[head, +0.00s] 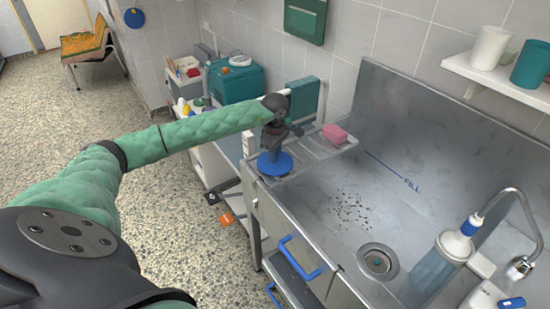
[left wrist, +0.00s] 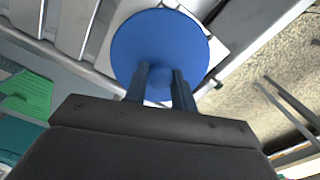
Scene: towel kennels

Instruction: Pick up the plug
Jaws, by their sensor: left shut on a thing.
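The plug (head: 275,164) is a round blue disc at the left end of the steel sink unit, by the slatted rack. My left gripper (head: 271,150) is directly above it, pointing down, shut on its small central knob. In the left wrist view the plug (left wrist: 150,38) shows as a wide blue disc, with the two dark fingers (left wrist: 160,82) on either side of the knob. I cannot tell whether the disc touches the rack beneath it. My right gripper is not in view.
A pink sponge (head: 334,134) lies on the slatted rack (head: 312,150). The sink basin (head: 320,200) holds dark specks and an open drain (head: 378,261). A tap (head: 515,210) stands at right.

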